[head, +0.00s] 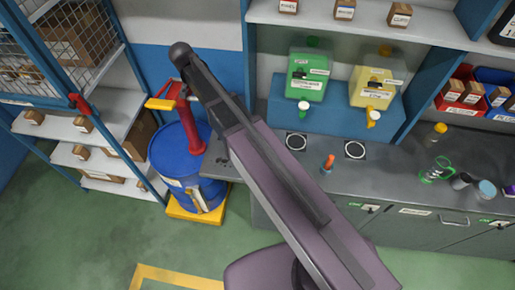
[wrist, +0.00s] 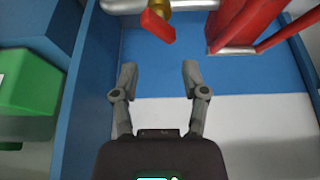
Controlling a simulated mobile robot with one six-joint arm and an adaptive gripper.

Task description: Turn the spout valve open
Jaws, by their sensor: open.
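A red valve lever (wrist: 158,26) sits on a brass valve body (wrist: 160,6) at the top of the wrist view, on a pale metal pipe (wrist: 125,5). My gripper (wrist: 159,75) is open and empty below the lever in that picture, its fingers apart with only wall seen between them. The lever is not between the fingers, and no contact shows. In the head view my arm reaches up and left toward a red pump (head: 190,125) on a blue drum (head: 172,158). I cannot make out the gripper or the lever there.
Red pump parts (wrist: 235,25) fill the upper right of the wrist view; a green dispenser (wrist: 28,82) is at the left. A grey counter (head: 270,165) carries a small orange-topped item (head: 328,163). A wire-cage shelf (head: 72,38) stands left. Green floor lies open at lower left.

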